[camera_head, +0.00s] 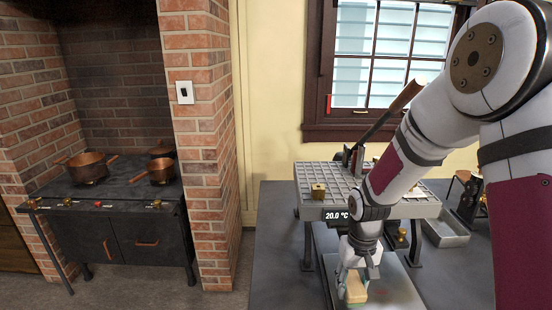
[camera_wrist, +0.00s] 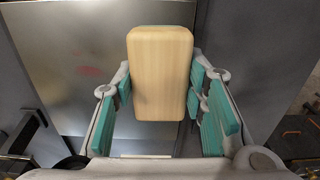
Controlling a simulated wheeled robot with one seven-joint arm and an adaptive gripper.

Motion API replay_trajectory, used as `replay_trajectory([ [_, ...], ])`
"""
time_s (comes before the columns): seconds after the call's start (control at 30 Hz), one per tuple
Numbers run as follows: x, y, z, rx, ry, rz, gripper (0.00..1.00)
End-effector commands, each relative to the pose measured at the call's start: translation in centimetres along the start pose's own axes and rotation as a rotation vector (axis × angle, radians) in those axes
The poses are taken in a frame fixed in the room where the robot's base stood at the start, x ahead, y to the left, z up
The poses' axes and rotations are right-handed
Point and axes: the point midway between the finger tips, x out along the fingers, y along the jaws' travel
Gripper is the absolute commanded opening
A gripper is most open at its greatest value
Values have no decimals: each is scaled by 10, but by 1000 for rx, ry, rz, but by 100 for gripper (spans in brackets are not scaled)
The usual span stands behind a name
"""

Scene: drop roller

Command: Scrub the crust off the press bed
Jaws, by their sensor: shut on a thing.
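My gripper (camera_head: 357,270) points down, its teal-padded fingers closed on the sides of a pale wooden block (camera_wrist: 160,70), which looks like the back of a scrubbing brush. The block also shows in the head view (camera_head: 356,289). Its underside is hidden, so I cannot tell whether it touches the surface below. Beneath it lies a smooth grey metal plate (camera_wrist: 60,45) with a faint reddish mark (camera_wrist: 90,71) left of the block. A raised bed with a gridded top (camera_head: 325,178) stands behind; I cannot tell which surface is the press bed. No crust is clearly visible.
A grey tray (camera_head: 445,234) sits to the right. A stove (camera_head: 110,215) with copper pots stands far left.

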Motion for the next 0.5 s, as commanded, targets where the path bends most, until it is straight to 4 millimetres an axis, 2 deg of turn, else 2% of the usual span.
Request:
replay_trajectory([
  [0.17, -9, 11, -7, 30, 0, 0, 5],
  [0.5, -37, 66, -14, -14, 0, -1, 5],
])
